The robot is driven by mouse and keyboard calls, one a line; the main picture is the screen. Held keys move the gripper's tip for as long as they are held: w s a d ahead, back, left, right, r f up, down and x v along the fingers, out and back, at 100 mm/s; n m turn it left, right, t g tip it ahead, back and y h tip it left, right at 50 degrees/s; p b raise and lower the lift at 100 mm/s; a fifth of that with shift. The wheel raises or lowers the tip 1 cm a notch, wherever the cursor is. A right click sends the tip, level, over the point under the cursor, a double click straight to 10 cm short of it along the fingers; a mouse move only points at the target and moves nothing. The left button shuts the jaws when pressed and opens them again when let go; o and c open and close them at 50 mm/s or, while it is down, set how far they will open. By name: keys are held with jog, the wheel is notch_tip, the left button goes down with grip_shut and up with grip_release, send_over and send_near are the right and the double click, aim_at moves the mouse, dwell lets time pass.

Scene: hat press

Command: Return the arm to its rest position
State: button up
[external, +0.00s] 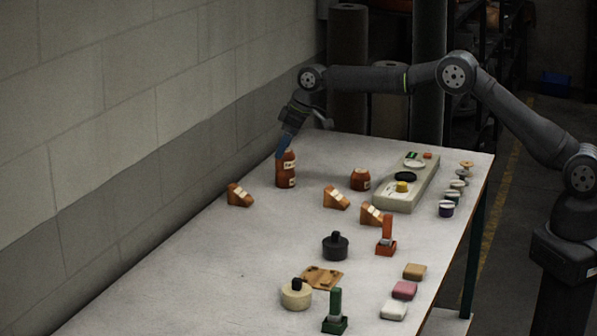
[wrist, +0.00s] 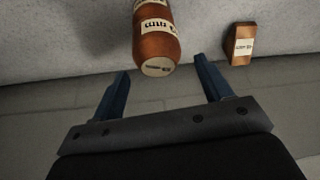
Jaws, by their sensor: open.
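My gripper (external: 284,146) is at the far left part of the table, just above an orange-brown bottle (external: 286,170) with pale labels. In the wrist view my gripper (wrist: 166,82) has its two blue fingers wide apart with nothing between them. The bottle (wrist: 154,42) is just beyond the fingertips in that view. Whether a finger touches the bottle cannot be told. My arm reaches from its base at the right, over the back of the table, and bends down at the wrist.
The white table (external: 200,265) holds several orange wedges (external: 240,195), an orange jar (external: 361,179), a beige tray (external: 420,190), small pots (external: 447,208), stamps (external: 386,240), round blocks (external: 335,246) and coloured pads (external: 404,290). A grey wall (external: 130,110) runs along the left.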

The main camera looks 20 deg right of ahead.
aim_at(287, 150)
notch_tip(287, 150, down, 3)
jog(key=shift+r, duration=0.1)
jog(key=v, duration=1.2)
jog(key=x, duration=1.2)
jog(key=shift+f, duration=0.2)
notch_tip(287, 150, up, 4)
jog(key=shift+f, duration=0.1)
jog(key=w+d+r, duration=0.2)
jog(key=d+r, duration=0.5)
jog(key=d, duration=0.4)
jog(key=s+a+f+n+g, duration=0.15)
jog(key=s+a, duration=0.25)
jog(key=s, duration=0.5)
jog(key=s+a+f+n, duration=0.2)
jog(key=s+a, duration=0.2)
jog(key=s, duration=0.5)
jog(key=s+a+f+n+g, duration=0.1)
jog(key=s+a+f+n, duration=0.15)
jog(key=s, duration=0.65)
jog(key=shift+y, duration=0.4)
jog(key=s+a+f, duration=0.1)
jog(key=s+a, duration=0.1)
jog(key=a, duration=0.1)
jog(key=s+a+f, duration=0.2)
jog(key=a, duration=0.1)
jog(key=s+a+f, duration=0.2)
jog(key=shift+s+a, duration=0.15)
jog(key=shift+a, duration=0.25)
